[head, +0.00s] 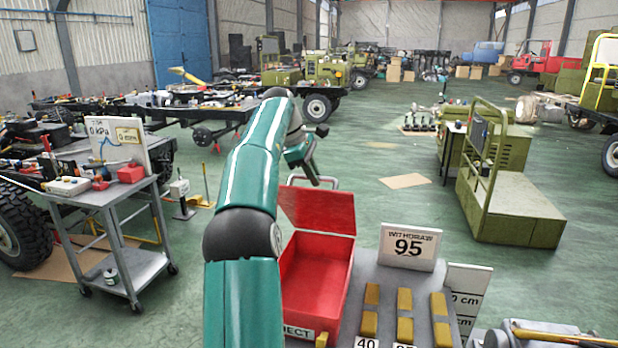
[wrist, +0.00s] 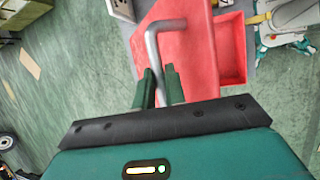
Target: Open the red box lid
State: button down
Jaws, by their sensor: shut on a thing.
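The red box (head: 347,285) stands on a grey table in the head view, with its empty-looking inside visible. Its red lid (head: 318,207) is raised at the far side and tilted back. A grey bar handle (head: 327,181) stands at the lid's far edge. In the wrist view the bent handle (wrist: 153,45) runs down between the fingers, with the lid (wrist: 187,45) and the box (wrist: 245,48) beyond it. My gripper (wrist: 158,85) is shut on the handle. In the head view my gripper (head: 312,172) is partly hidden by my arm.
A grey cart (head: 115,215) with instruments stands at the left. A green machine (head: 510,205) is at the right. Open green floor lies beyond the table.

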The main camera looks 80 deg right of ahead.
jog(key=shift+d+f, duration=0.15)
jog(key=shift+f, duration=0.2)
jog(key=c, duration=1.5)
grip_release()
jog(key=shift+s+d, duration=0.1)
jog(key=shift+o, duration=0.2)
jog(key=shift+a+r, duration=0.2)
jog(key=shift+d, duration=0.15)
jog(key=shift+r, duration=0.1)
jog(key=w+a+r, duration=0.2)
jog(key=w, duration=0.4)
jog(key=w+a+r, duration=0.2)
jog(key=w+a, duration=0.1)
jog(key=w, duration=0.4)
jog(key=shift+w+r, duration=0.2)
jog(key=shift+r, duration=0.05)
